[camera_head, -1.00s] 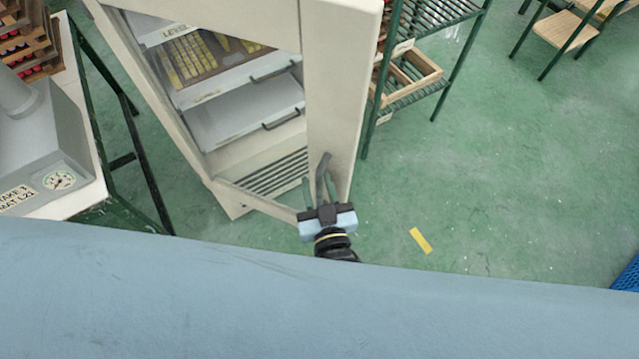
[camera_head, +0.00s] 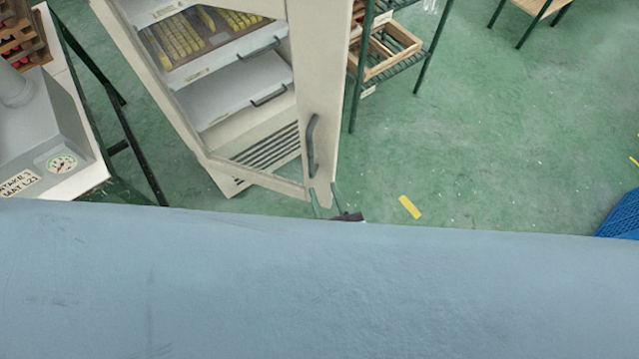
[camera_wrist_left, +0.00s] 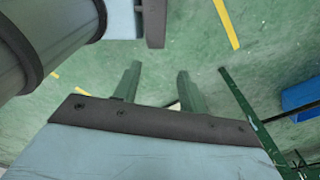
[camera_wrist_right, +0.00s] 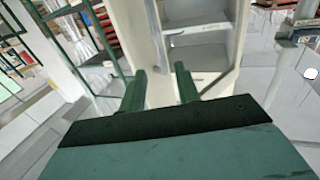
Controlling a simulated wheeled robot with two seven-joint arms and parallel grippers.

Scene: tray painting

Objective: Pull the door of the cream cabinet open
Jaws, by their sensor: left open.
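The cream cabinet (camera_head: 229,186) stands left of centre in the head view, its trays visible inside. Its door (camera_head: 318,60) has a broad cream upright with a dark vertical handle (camera_head: 312,146). I cannot tell how far the door stands open. My right gripper (camera_head: 325,197) is open, just below the handle and apart from it; most of it is hidden behind my blue body. In the right wrist view, the fingers (camera_wrist_right: 160,88) are spread and empty, with the handle (camera_wrist_right: 155,25) beyond them. My left gripper (camera_wrist_left: 157,85) is open and empty over green floor, outside the head view.
A white table (camera_head: 88,178) with a grey machine (camera_head: 45,135) stands left of the cabinet. A green rack (camera_head: 357,95) with a wooden crate stands close on the right. The green floor to the right is mostly clear, with a blue object (camera_head: 625,215) at the edge.

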